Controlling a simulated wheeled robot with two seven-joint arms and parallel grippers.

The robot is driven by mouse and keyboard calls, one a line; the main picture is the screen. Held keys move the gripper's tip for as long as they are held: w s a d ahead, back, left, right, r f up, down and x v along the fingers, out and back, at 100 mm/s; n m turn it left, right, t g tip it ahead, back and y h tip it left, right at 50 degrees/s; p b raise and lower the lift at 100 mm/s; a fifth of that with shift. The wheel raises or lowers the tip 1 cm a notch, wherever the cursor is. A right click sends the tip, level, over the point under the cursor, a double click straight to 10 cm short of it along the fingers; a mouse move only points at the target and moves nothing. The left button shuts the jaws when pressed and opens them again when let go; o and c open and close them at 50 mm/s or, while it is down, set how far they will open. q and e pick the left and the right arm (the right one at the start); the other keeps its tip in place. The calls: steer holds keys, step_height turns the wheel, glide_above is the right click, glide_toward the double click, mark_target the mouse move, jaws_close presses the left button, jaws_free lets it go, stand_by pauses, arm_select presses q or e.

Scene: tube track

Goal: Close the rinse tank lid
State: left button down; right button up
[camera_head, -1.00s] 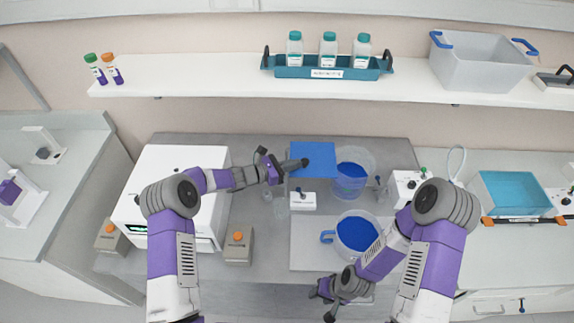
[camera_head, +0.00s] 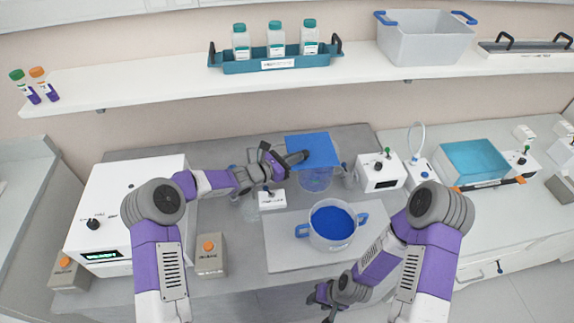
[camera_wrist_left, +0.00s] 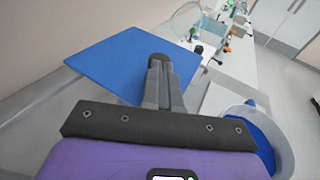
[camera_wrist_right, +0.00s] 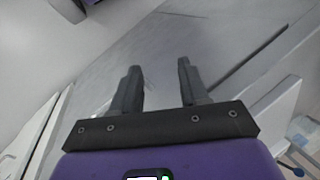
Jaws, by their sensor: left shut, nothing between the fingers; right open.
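A flat blue square panel, which looks like the lid (camera_head: 318,146), is at the back of the bench. In the head view it overlaps the back of a clear container with blue contents (camera_head: 316,181); I cannot tell whether it rests on it. My left gripper (camera_head: 303,157) is shut and empty, its fingertips at the lid's left side. In the left wrist view the lid (camera_wrist_left: 115,62) spreads behind the shut fingers (camera_wrist_left: 160,65); contact is unclear. My right gripper (camera_head: 328,303) is open and empty, low at the bench front; its parted fingers show in the right wrist view (camera_wrist_right: 158,75).
A two-handled clear pot with blue contents (camera_head: 331,222) stands in front on a pale board. A small labelled white block (camera_head: 271,199) sits below my left gripper. A white device (camera_head: 380,173) and a teal-filled tank (camera_head: 474,162) stand right. A white machine (camera_head: 125,212) stands left.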

mark_target(304, 164)
arm_select(q)
steer(key=d, duration=0.2)
steer(key=d+b, duration=0.1)
steer(key=shift+w, duration=0.25)
steer(key=shift+r, duration=0.1)
